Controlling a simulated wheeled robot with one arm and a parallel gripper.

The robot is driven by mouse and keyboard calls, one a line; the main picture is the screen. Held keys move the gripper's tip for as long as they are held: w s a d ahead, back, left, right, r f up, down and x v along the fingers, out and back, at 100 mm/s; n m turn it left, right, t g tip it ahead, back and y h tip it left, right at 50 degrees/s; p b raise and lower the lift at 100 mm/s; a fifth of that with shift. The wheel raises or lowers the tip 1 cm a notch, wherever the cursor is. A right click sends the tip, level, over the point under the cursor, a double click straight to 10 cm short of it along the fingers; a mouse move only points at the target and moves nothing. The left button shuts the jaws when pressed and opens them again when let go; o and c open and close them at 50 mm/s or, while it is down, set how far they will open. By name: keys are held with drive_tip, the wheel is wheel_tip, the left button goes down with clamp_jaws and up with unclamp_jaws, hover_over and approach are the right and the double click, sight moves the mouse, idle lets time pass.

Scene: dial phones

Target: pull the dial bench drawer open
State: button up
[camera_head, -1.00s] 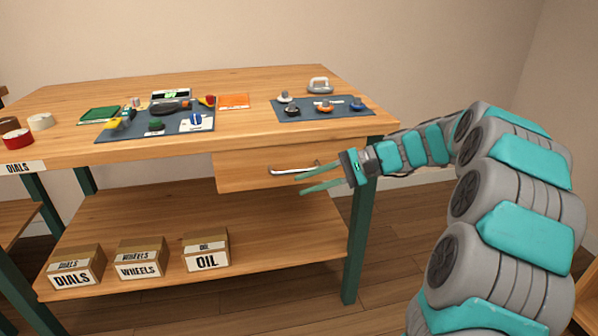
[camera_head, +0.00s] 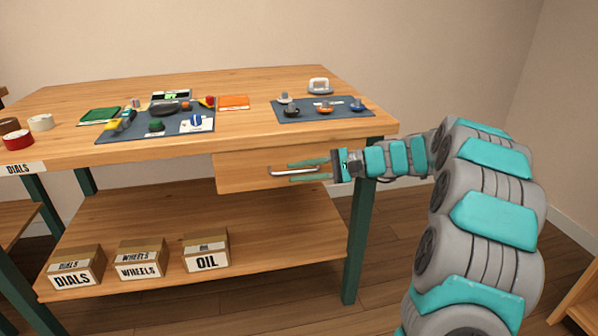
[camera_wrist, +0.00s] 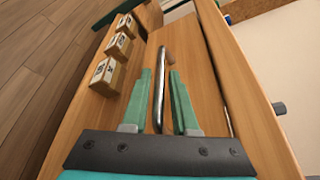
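The dial bench drawer (camera_head: 237,172) is a wooden front under the right part of the bench top, and it looks shut. Its silver bar handle (camera_head: 284,172) runs across the front; it also shows in the wrist view (camera_wrist: 160,75). My gripper (camera_head: 291,171) is at the handle from the right. In the wrist view my gripper (camera_wrist: 160,85) has its two green fingers apart, one on each side of the handle, with gaps visible. The handle's near end lies between the fingers. Whether the fingertips reach the drawer front is hard to tell.
The bench top (camera_head: 245,130) holds a blue mat (camera_head: 280,117) with several small dial parts near the right edge. A green bench leg (camera_head: 358,240) stands below my wrist. The lower shelf (camera_head: 280,240) carries cardboard boxes, among them the OIL box (camera_head: 206,255).

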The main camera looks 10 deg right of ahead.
drive_tip(key=shift+a, duration=0.15)
drive_tip(key=shift+c, duration=0.4)
clamp_jaws()
idle(1.0)
